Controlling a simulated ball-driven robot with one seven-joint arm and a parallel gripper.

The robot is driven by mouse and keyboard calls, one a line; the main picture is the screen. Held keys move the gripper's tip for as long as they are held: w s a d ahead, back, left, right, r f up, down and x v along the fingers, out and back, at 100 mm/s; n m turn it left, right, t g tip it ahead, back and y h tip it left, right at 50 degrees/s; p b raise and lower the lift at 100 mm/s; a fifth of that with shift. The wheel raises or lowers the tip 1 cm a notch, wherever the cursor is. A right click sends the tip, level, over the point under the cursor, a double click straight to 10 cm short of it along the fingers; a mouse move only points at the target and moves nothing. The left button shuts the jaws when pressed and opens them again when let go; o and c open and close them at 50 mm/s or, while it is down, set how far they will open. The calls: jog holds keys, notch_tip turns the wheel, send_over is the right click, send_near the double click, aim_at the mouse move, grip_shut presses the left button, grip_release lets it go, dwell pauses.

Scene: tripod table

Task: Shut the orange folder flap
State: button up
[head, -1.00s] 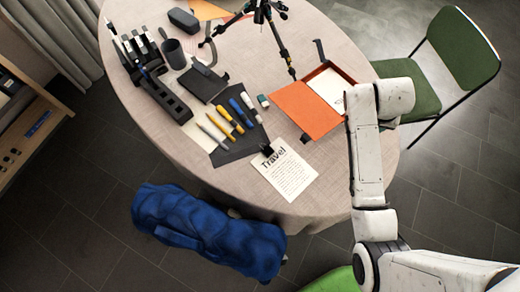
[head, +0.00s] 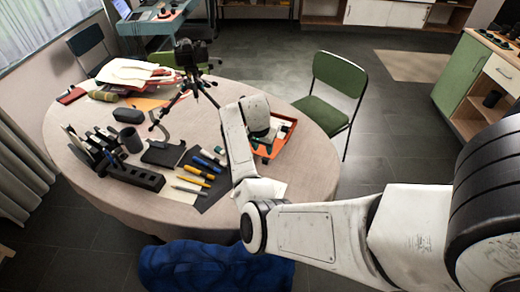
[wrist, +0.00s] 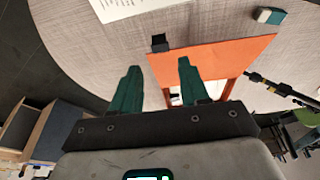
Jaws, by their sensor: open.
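The orange folder (head: 290,138) lies on the table's right side in the head view, mostly hidden behind my arm. Its tray rim shows there, but the flap does not show clearly. In the wrist view the orange flap (wrist: 225,52) spreads out beyond my gripper (wrist: 157,78). A black clip (wrist: 160,42) sits at the flap's corner. Part of the tray with white contents (wrist: 176,97) shows between and behind the fingers. My gripper is open, with its teal fingers apart and nothing between them. The right finger overlaps the flap in view; contact cannot be told.
A black tripod (head: 190,75) stands on the table left of my arm. Pens (head: 198,172), a black organiser (head: 130,172) and a cup (head: 131,138) lie further left. A printed sheet (wrist: 125,8) is near the table edge. A green chair (head: 330,95) stands beyond the table.

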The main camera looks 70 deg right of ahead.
aim_at(265, 160)
jog(key=shift+b+x, duration=3.35)
jog(key=shift+x, duration=0.7)
jog(key=shift+d, duration=0.1)
jog(key=c, duration=0.4)
jog(key=shift+o, duration=0.2)
